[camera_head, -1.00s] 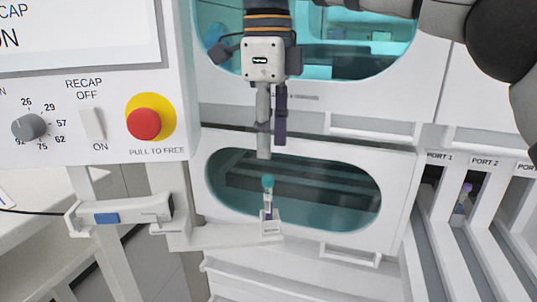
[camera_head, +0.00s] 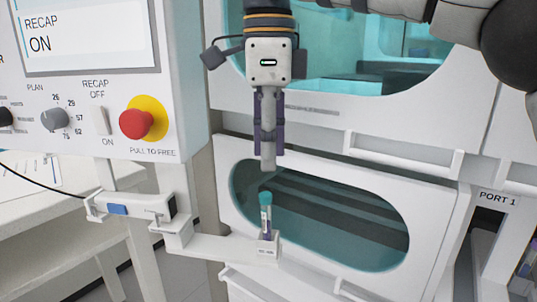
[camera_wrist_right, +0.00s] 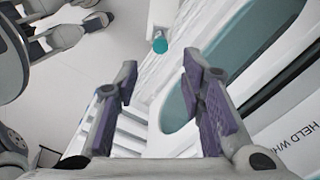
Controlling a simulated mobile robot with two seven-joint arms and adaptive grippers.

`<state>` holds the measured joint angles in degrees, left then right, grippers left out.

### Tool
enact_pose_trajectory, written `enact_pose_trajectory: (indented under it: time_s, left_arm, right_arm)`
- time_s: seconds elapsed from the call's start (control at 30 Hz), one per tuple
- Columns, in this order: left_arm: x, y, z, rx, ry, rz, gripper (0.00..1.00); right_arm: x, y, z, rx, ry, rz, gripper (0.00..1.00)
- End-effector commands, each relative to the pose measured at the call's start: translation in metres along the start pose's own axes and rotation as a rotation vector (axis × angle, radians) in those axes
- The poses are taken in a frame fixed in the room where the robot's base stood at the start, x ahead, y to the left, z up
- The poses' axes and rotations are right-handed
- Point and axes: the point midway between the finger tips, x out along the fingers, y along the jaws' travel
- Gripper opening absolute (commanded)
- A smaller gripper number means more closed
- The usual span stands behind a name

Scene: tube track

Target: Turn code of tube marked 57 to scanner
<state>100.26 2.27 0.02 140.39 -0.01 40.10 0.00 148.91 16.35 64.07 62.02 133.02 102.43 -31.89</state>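A tube with a teal cap (camera_head: 265,198) stands upright in a small white holder (camera_head: 268,247) at the end of a bracket. Its marking is too small to read, and I see no code clearly. The cap also shows in the right wrist view (camera_wrist_right: 160,43), beyond the fingertips. A white device with a blue window (camera_head: 118,209), seemingly the scanner, sits left of the tube on the same bracket. My right gripper (camera_head: 268,160) points down just above the cap, apart from it. Its fingers are spread and empty in the wrist view (camera_wrist_right: 158,78).
A control panel with a red button (camera_head: 137,124) and a dial (camera_head: 54,118) stands at the left. A white cabinet with a teal window (camera_head: 330,215) is behind the tube. The slot marked PORT 1 (camera_head: 498,199) is at the right, with another tube (camera_head: 530,258) near the edge.

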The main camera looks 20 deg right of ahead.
Motion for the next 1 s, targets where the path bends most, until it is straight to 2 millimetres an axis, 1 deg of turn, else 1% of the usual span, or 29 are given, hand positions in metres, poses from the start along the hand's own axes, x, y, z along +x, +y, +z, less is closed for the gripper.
enact_pose_trajectory:
  time_s: [0.07, 0.13, 0.3, 0.4, 0.5, 0.6, 0.7, 0.93, 0.97, 1.0]
  left_arm:
    - [0.000, 0.000, 0.000, -0.001, 0.001, 0.000, 0.20]
    - [0.000, 0.000, 0.000, -0.001, 0.001, 0.000, 0.20]
    - [0.001, 0.000, 0.000, -0.001, -0.001, -0.001, 0.20]
    - [0.001, 0.000, 0.000, -0.001, -0.003, 0.000, 0.20]
    - [0.002, 0.000, 0.001, -0.001, -0.004, 0.000, 0.20]
    - [0.002, 0.000, 0.001, -0.001, -0.005, 0.000, 0.20]
    - [0.002, 0.000, 0.001, -0.001, -0.005, 0.000, 0.20]
    - [0.002, 0.000, 0.001, -0.001, -0.005, 0.000, 0.20]
    - [0.002, 0.000, 0.001, -0.001, -0.005, 0.000, 0.20]
    - [0.002, 0.000, 0.001, -0.001, -0.005, 0.000, 0.20]
  right_arm:
    - [0.008, 0.000, -0.001, -0.002, 0.003, 0.001, 0.36]
    - [0.021, 0.001, -0.001, -0.003, 0.003, 0.002, 0.36]
    - [0.064, 0.001, -0.001, -0.002, 0.003, 0.003, 0.36]
    - [0.086, 0.001, -0.001, -0.001, 0.003, 0.002, 0.36]
    - [0.103, 0.001, -0.001, -0.001, 0.002, 0.002, 0.36]
    - [0.114, 0.001, -0.001, 0.000, 0.001, 0.001, 0.36]
    - [0.118, 0.001, 0.000, 0.001, 0.000, -0.001, 0.36]
    - [0.119, 0.001, 0.000, 0.001, 0.000, -0.001, 0.36]
    - [0.118, 0.001, 0.000, 0.001, 0.000, -0.001, 0.30]
    - [0.118, 0.001, 0.000, 0.001, 0.000, -0.001, 0.20]
